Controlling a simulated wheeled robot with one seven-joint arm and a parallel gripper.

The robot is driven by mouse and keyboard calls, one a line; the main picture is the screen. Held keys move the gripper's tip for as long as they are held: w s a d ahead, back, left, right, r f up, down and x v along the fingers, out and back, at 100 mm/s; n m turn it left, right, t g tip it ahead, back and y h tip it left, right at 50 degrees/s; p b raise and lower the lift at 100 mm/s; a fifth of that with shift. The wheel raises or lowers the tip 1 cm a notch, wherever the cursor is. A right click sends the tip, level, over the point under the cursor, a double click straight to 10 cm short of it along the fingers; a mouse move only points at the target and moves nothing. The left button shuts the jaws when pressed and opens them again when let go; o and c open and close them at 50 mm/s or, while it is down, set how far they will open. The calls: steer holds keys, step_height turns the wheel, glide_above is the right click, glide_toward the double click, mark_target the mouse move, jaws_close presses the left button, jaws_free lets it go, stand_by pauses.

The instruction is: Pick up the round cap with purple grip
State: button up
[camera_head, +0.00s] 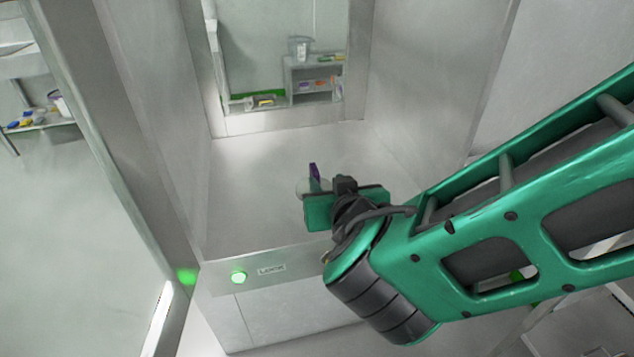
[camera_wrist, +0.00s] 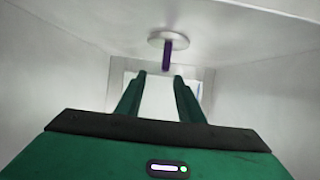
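The round cap is a pale disc (camera_wrist: 160,36) with an upright purple grip (camera_wrist: 167,55). In the head view, the cap (camera_head: 314,171) sits on the chamber floor, partly hidden behind my gripper. In the wrist view, my gripper (camera_wrist: 160,75) has its two fingers apart with nothing between them. The purple grip lies just beyond the fingertips, roughly in line with the gap, nearer the right finger. In the head view, my green gripper body (camera_head: 318,211) is on the near side of the cap, and its fingertips are hard to make out.
The cap is in a pale pass-through chamber, its floor (camera_head: 250,190) otherwise bare. Walls stand close left and right, and a front ledge carries a green light (camera_head: 238,278) and a label (camera_head: 271,268). A shelf unit (camera_head: 314,80) shows through the far opening.

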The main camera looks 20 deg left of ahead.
mark_target(316, 173)
steer(key=x, duration=0.5)
steer(key=a+x, duration=0.1)
steer(key=x, duration=0.4)
steer(key=shift+r, duration=0.1)
jaws_close()
